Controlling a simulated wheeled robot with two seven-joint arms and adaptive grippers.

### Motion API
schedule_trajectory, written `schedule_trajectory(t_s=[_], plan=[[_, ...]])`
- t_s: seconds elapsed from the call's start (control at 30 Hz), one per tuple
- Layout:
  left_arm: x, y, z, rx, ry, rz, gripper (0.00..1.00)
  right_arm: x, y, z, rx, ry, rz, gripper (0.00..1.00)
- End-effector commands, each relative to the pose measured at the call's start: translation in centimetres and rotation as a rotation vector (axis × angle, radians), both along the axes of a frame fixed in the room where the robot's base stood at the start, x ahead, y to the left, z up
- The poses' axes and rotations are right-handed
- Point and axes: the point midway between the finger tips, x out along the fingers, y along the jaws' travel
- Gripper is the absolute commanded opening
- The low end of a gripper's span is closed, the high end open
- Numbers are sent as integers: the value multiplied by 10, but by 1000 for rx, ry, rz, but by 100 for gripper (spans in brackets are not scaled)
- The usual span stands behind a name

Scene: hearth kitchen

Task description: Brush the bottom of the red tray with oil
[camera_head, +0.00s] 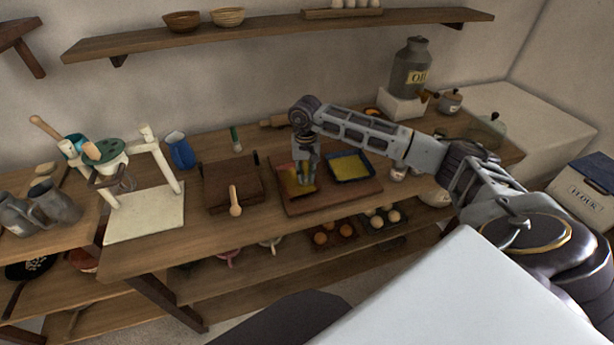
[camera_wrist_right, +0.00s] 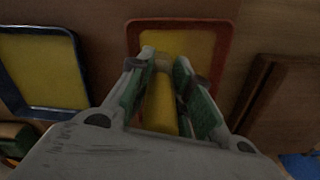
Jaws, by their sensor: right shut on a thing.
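The red tray (camera_head: 281,171) lies on a brown board on the counter. It also shows in the right wrist view (camera_wrist_right: 226,52), where its visible bottom is yellow. In the head view yellow shows on its bottom around my gripper. My right gripper (camera_head: 304,182) points down over the tray. In the right wrist view its fingers are shut on a yellowish stick-like thing, seemingly the brush (camera_wrist_right: 161,105). Its tip is over the tray; I cannot tell whether it touches. My left gripper is not in view.
A blue tray (camera_head: 371,170) with a yellow bottom lies right of the red one. A grey oil can (camera_head: 409,65) stands back right. A white press stand (camera_head: 145,215) is further left.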

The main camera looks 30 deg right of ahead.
Motion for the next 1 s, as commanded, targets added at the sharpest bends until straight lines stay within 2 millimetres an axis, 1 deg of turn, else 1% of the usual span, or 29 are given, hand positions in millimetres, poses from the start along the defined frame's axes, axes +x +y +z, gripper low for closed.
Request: schedule_trajectory(t_s=[0.1, 0.4, 0.87, 1.0], plan=[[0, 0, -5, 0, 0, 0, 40, 7, -1, -1, 0, -1, -1, 0], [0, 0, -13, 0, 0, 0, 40, 22, -4, -2, 0, -1, 0, 0], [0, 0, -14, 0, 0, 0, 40, 25, -5, -1, 0, -1, 0, 0], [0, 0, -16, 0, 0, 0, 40, 29, -6, -1, 0, -1, -2, 0]])
